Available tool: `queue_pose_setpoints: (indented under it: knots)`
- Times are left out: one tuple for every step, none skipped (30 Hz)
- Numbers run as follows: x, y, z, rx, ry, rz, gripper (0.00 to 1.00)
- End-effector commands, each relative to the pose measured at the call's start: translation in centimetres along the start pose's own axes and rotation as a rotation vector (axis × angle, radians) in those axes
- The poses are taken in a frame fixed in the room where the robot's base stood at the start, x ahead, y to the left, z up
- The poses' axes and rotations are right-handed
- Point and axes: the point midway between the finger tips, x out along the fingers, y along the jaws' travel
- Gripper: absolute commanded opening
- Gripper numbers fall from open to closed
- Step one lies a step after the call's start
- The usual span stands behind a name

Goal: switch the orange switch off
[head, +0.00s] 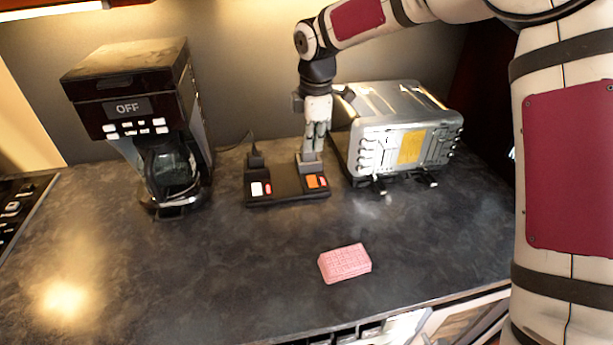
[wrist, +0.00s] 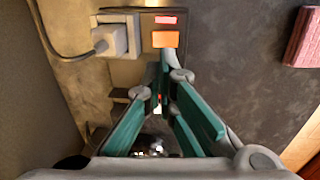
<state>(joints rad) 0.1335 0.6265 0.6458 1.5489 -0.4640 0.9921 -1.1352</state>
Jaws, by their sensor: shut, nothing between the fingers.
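The orange switch (head: 312,181) is on the right part of a black power strip (head: 290,198) on the counter, with a red piece beside it. In the wrist view the orange switch (wrist: 165,39) lies just beyond my fingertips, and the red piece (wrist: 166,19) above it looks lit. My gripper (head: 312,152) is shut and empty, pointing down behind the switch, over the right end of the strip. In the wrist view my gripper (wrist: 165,65) has its tips close to the switch's near edge; I cannot tell whether they touch.
A white switch (head: 257,188) and a plug (head: 255,159) are at the strip's left. A coffee maker (head: 140,115) showing "OFF" stands left. A silver toaster-like appliance (head: 400,130) stands close right. A pink sponge-like block (head: 345,263) lies in front. The front-left counter is clear.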

Motion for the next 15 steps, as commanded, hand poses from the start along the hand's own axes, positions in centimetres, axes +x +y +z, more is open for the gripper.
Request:
queue_pose_setpoints:
  knots:
    - [-0.1, 0.0, 0.0, 0.0, 0.0, 0.001, 0.0]
    - [-0.1, 0.0, 0.0, 0.0, 0.0, 0.001, 0.0]
    - [-0.1, 0.0, 0.0, -0.001, 0.0, 0.001, 0.0]
    - [-0.1, 0.0, 0.0, -0.001, 0.0, 0.001, 0.0]
    - [-0.1, 0.0, 0.0, -0.001, 0.0, 0.001, 0.0]
    - [-0.1, 0.0, 0.0, -0.001, 0.0, 0.001, 0.0]
    - [-0.1, 0.0, 0.0, -0.001, 0.0, 0.001, 0.0]
    - [-0.1, 0.0, -0.1, -0.001, 0.0, 0.0, 0.0]
    - [0.0, -0.1, -0.1, -0.001, 0.0, 0.0, 0.0]
    - [0.1, -0.1, -0.1, -0.001, 0.0, -0.001, 0.0]
    - [0.2, -0.1, 0.0, -0.001, 0.0, -0.001, 0.0]
    - [0.6, -0.1, 0.0, -0.001, 0.0, -0.002, 0.0]
    - [0.8, -0.1, 0.0, 0.0, 0.0, -0.002, 0.0]
    - [1.2, -0.1, -0.1, 0.0, 0.0, -0.002, 0.0]
    - [1.8, -0.1, -0.1, 0.0, 0.001, -0.003, 0.0]
